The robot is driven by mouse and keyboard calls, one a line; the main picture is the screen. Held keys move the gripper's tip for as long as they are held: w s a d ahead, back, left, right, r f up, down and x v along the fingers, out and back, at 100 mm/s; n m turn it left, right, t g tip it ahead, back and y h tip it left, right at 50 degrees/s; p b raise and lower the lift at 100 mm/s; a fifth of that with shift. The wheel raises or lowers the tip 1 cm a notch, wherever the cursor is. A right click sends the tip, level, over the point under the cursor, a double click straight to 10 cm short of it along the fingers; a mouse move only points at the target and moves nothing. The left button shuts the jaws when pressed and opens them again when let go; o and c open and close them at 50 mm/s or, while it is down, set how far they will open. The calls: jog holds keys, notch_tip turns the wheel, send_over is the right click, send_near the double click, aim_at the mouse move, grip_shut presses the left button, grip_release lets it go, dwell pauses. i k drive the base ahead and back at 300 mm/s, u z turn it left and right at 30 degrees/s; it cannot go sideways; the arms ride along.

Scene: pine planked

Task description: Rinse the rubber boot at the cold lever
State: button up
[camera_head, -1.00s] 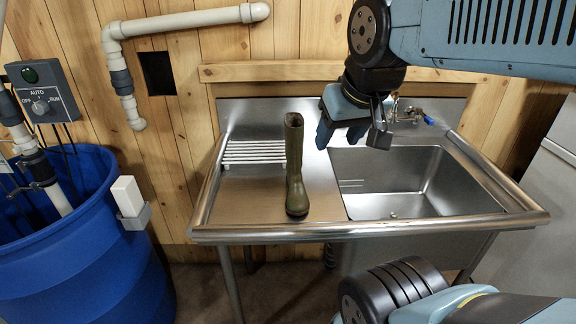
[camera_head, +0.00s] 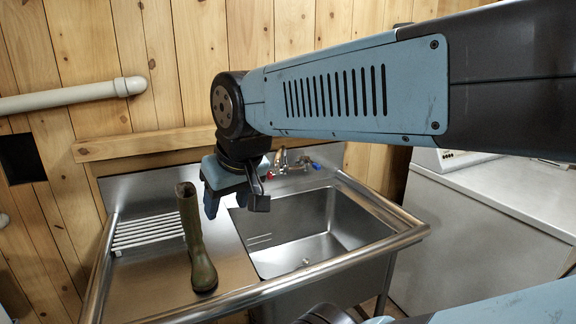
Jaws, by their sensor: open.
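The olive-green rubber boot (camera_head: 195,236) stands upright on the steel drainboard (camera_head: 152,283), left of the sink basin (camera_head: 318,236). My gripper (camera_head: 236,204) is open and empty, pointing down. In the picture it is just right of the boot's shaft and near the basin's left edge; its exact depth is hard to tell. The tap (camera_head: 284,162) is at the back of the basin, partly hidden behind my gripper. Its blue-marked lever (camera_head: 316,165) shows on the right, and a red mark (camera_head: 271,177) shows on the left.
A white slatted rack (camera_head: 148,232) lies on the drainboard left of the boot. A wooden ledge (camera_head: 145,145) runs along the plank wall behind the sink. A grey-topped cabinet (camera_head: 500,192) stands to the right. The basin looks empty.

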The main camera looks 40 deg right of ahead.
aim_at(315, 166)
jog(key=u, duration=1.2)
jog(key=k, duration=1.4)
jog(key=z, duration=1.6)
jog(key=i, duration=1)
jog(key=z, duration=0.15)
